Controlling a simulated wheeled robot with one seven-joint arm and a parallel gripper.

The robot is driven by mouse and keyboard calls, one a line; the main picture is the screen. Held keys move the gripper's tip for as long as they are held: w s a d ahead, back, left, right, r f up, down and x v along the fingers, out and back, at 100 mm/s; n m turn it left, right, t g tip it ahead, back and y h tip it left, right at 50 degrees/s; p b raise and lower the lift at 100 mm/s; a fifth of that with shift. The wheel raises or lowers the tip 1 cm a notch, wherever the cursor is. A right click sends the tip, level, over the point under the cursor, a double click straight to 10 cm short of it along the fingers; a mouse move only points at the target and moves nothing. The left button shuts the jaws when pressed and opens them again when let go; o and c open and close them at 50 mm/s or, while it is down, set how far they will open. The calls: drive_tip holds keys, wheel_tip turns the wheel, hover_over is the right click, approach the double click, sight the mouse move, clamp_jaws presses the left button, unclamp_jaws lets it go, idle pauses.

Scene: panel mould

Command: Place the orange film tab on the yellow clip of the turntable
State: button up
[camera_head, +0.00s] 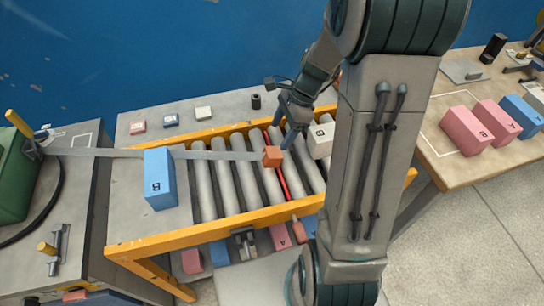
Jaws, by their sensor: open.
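The orange film tab (272,156) is a small orange block at the right end of a grey film strip (225,155). The strip runs left over the conveyor, passing at a blue block marked B (159,180). My gripper (287,137) is open, with its fingers pointing down just above and right of the tab. I cannot tell whether a finger touches the tab. The blue block stands on a grey plate (178,223) at the conveyor's left end.
The roller conveyor has yellow rails (220,225) and a red line among its rollers. A white block (320,140) stands right of my gripper. A green machine (14,170) stands at left. Pink and blue blocks stand on the right table (440,172). Small blocks lie on the back shelf (180,135).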

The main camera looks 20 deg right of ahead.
sight(272, 152)
drive_tip(key=x, duration=0.3)
drive_tip(key=shift+f, duration=0.1)
drive_tip(key=shift+s+x, duration=0.2)
drive_tip(key=shift+x, duration=1.15)
drive_tip(key=shift+s+x, duration=0.15)
drive_tip(key=shift+x, duration=1.2)
drive_tip(key=shift+d, duration=0.1)
drive_tip(key=c, duration=1.2)
